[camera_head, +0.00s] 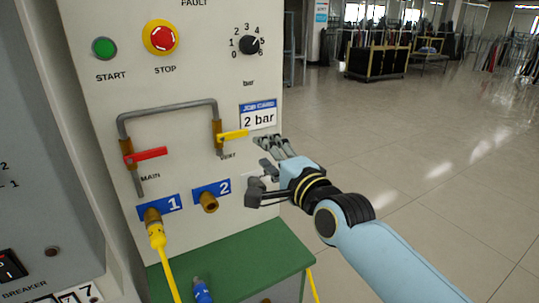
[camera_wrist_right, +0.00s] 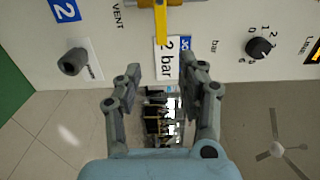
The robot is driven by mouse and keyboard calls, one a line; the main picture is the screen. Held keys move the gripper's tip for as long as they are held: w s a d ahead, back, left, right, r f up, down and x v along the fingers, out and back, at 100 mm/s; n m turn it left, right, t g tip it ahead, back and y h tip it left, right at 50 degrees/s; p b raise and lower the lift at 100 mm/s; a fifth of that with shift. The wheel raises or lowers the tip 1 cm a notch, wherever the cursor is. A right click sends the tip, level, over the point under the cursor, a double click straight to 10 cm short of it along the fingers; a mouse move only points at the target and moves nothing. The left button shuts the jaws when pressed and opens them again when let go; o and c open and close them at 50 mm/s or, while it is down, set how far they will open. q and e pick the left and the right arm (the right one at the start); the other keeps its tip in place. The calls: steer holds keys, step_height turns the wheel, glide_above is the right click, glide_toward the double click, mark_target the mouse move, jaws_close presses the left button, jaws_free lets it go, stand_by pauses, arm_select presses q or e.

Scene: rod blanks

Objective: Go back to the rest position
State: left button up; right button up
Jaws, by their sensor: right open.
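My right gripper (camera_head: 258,166) is open and empty, in front of the panel's right edge, right of port 2 and below the "2 bar" job card (camera_head: 258,116). In the right wrist view its two fingers (camera_wrist_right: 161,70) are spread apart with nothing between them, and the job card (camera_wrist_right: 166,58) shows beyond the tips. My right arm reaches in from the lower right. My left gripper is in neither view.
The control panel (camera_head: 190,75) carries a red main lever (camera_head: 146,156), yellow vent lever (camera_head: 233,135) and stop button (camera_head: 161,38). A yellow hose (camera_head: 166,262) joins port 1. A blue connector (camera_head: 202,291) is at the green table (camera_head: 262,248). Open floor lies right.

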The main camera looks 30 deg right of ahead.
steer(key=shift+s, duration=0.25)
stand_by(0.3)
